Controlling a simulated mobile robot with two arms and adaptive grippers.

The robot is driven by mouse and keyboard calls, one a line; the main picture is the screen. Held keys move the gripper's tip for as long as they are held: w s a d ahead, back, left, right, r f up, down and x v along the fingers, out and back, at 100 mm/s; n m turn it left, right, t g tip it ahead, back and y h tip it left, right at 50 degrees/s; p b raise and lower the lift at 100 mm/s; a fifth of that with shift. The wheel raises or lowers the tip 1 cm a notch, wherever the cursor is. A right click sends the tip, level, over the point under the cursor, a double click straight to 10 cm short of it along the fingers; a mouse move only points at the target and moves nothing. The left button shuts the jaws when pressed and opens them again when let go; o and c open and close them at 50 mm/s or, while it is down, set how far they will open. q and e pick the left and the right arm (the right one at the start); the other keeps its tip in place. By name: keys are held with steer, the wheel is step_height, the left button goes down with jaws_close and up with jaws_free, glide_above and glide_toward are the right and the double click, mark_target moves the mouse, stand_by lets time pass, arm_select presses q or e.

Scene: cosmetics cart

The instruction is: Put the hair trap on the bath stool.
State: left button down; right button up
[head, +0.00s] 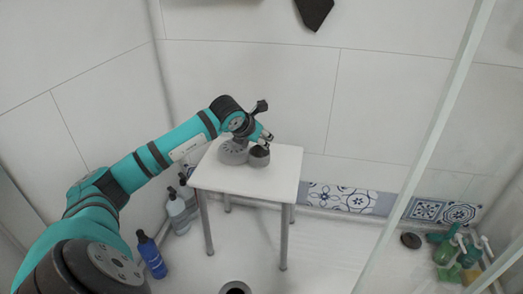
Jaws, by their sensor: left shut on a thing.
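The bath stool (287,178) has a white square seat and grey legs and stands near the middle of the head view. My left gripper (265,139) is over the seat and shut on a small grey piece with a dark top, which looks like the hair trap (259,157). The hair trap is at the seat surface; I cannot tell whether it touches it. A grey domed piece with small holes (232,154) sits on the seat just left of it, partly behind my wrist. My right gripper is not in view.
Several bottles (178,212) stand left of the stool, with a blue bottle (151,256) nearer. A dark round drain (235,288) is in the floor at the front. A dark disc (411,240) and green bottles (444,253) are at the right, beyond a glass edge (425,150).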

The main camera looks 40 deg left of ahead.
mark_target(261, 149)
arm_select(q)
step_height(261, 149, down, 3)
steer(key=shift+r+b, duration=0.1)
steer(key=shift+b, duration=0.6)
steer(key=shift+f, duration=0.4)
steer(key=shift+r, duration=0.1)
steer(key=c, duration=1.2)
jaws_free()
steer(key=shift+o, duration=0.2)
